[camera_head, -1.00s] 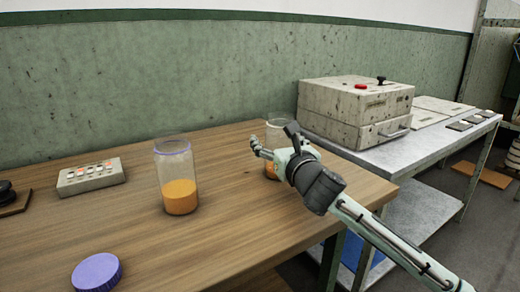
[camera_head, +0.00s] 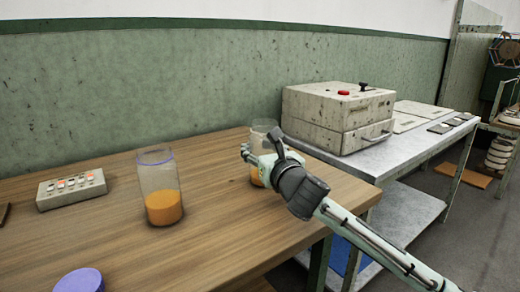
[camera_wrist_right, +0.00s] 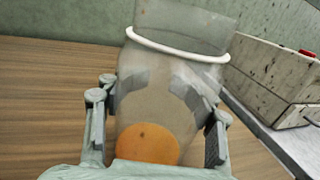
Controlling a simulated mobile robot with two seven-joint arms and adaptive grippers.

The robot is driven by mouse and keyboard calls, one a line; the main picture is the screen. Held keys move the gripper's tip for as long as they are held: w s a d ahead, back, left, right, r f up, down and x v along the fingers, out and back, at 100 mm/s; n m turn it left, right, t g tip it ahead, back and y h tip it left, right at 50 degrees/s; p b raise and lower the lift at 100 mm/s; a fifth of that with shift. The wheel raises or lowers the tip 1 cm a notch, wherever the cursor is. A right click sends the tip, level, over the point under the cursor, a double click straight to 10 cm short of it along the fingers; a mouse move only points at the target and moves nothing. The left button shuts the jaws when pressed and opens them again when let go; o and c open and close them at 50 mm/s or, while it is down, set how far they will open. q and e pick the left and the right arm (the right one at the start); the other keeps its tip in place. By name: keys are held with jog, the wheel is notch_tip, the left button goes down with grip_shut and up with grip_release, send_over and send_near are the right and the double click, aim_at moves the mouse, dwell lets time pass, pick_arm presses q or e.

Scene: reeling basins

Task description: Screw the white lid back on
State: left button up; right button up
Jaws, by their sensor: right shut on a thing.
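A clear jar with a white band near its top (camera_head: 264,127) and orange contents stands at the table's right end. My right gripper (camera_head: 262,152) is shut around this jar, with its fingers on either side. In the right wrist view the jar (camera_wrist_right: 160,75) fills the middle, with the white ring high on it and the orange contents low. The finger pads show partly through the glass. No loose white lid can be made out. My left gripper is not in view.
A second jar with a purple rim (camera_head: 158,180) and orange contents stands left on the wooden table (camera_head: 215,220). A purple lid (camera_head: 80,281) lies at the front. A button box (camera_head: 71,189) is at the left. A grey machine (camera_head: 338,117) stands on the side table.

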aim_at(259, 132)
jog(key=shift+r, duration=0.55)
notch_tip(259, 132, up, 3)
jog(key=shift+f, duration=0.2)
jog(key=s+a+r, duration=0.1)
jog(key=a+r, duration=0.1)
jog(key=s+a+r, duration=0.1)
jog(key=a, duration=0.2)
jog(key=s+a+r, duration=0.2)
jog(key=a, duration=0.1)
jog(key=shift+s+r, duration=0.1)
jog(key=shift+r, duration=0.2)
jog(key=shift+c, duration=0.2)
jog(key=shift+s+a+r, duration=0.3)
jog(key=shift+a+r, duration=0.1)
jog(key=shift+a, duration=0.2)
jog(key=shift+s+a+r, duration=0.3)
jog(key=shift+a+r, duration=0.05)
jog(key=shift+a, duration=0.25)
dwell(0.6)
jog(key=o, duration=0.6)
grip_shut()
